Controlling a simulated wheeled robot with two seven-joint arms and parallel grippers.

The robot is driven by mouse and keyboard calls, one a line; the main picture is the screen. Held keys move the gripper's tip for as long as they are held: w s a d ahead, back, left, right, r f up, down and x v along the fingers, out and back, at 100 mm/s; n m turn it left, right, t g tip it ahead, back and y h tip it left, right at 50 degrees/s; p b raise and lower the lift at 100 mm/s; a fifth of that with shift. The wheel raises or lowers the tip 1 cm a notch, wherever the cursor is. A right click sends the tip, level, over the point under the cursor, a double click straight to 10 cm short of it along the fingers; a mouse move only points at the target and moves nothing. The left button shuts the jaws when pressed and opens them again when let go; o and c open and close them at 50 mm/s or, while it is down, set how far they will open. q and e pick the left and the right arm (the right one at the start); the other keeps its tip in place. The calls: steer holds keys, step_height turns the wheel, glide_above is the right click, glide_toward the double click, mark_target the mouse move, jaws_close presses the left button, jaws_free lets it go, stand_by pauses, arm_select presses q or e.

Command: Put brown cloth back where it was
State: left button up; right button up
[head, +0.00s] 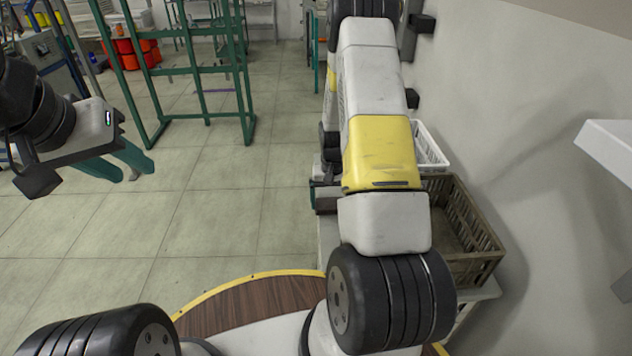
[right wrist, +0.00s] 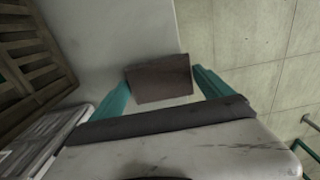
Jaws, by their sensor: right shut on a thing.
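The brown cloth (right wrist: 160,80) is a small, flat, dark brown rectangle. In the right wrist view it sits between the two teal fingertips of my right gripper (right wrist: 163,84), which is shut on it. Behind it in that view is the edge of a white surface (right wrist: 125,35), with floor to the right. I cannot tell whether the cloth touches that surface.
A brown slatted crate (head: 482,232) and a white basket (head: 431,148) stand beside my right arm along the wall. A white ledge (head: 608,150) juts out at the right. A green metal frame (head: 250,85) stands further back. The middle floor is clear.

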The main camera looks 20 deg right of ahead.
steer(key=o, duration=1.1)
steer(key=shift+f, duration=0.1)
steer(key=shift+c, duration=0.2)
step_height(320, 180, up, 12)
step_height(320, 180, up, 11)
steer(key=t, duration=0.2)
glide_above(331, 203)
steer(key=s+a, duration=0.3)
steer(key=a, duration=0.1)
steer(key=s+a+r+n+t+y, duration=0.1)
steer(key=s+a+r, duration=0.3)
steer(key=s+r, duration=0.4)
steer(key=s+a+r+n+t+y, duration=0.1)
steer(key=s+a+r+n+t, duration=0.1)
steer(key=s+r, duration=0.6)
steer(key=shift+s+a+r+n+t, duration=0.3)
steer(key=shift+s+a+t, duration=0.3)
steer(key=shift+s+a, duration=1.1)
steer(key=shift+s+d, duration=0.3)
